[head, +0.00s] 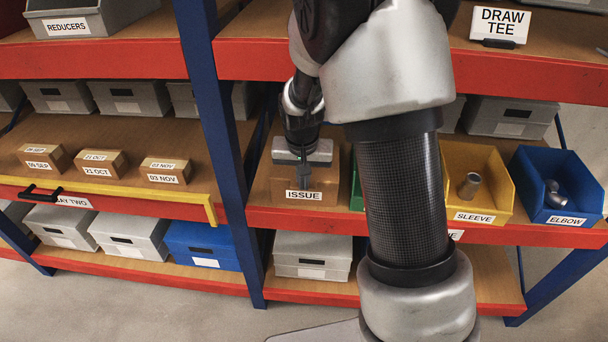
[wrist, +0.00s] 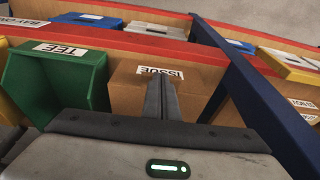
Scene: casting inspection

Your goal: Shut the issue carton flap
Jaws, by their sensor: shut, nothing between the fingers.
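The issue carton (head: 276,192) is a brown box with a white ISSUE label on its front, standing on the middle shelf. It also shows in the wrist view (wrist: 130,75), with the label upside down. My gripper (head: 304,178) is over the carton, pointing down, with its fingertips close behind the label edge. In the wrist view its two fingers (wrist: 161,88) are together, with nothing between them. The gripper body hides much of the carton's top. I cannot tell how the flap stands or whether the fingers touch it.
A blue upright (head: 228,140) stands left of the carton. A green TEE bin (wrist: 62,82) is close on its other side, mostly hidden by my arm in the head view. Yellow SLEEVE (head: 480,217) and blue ELBOW (head: 566,221) bins are farther right.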

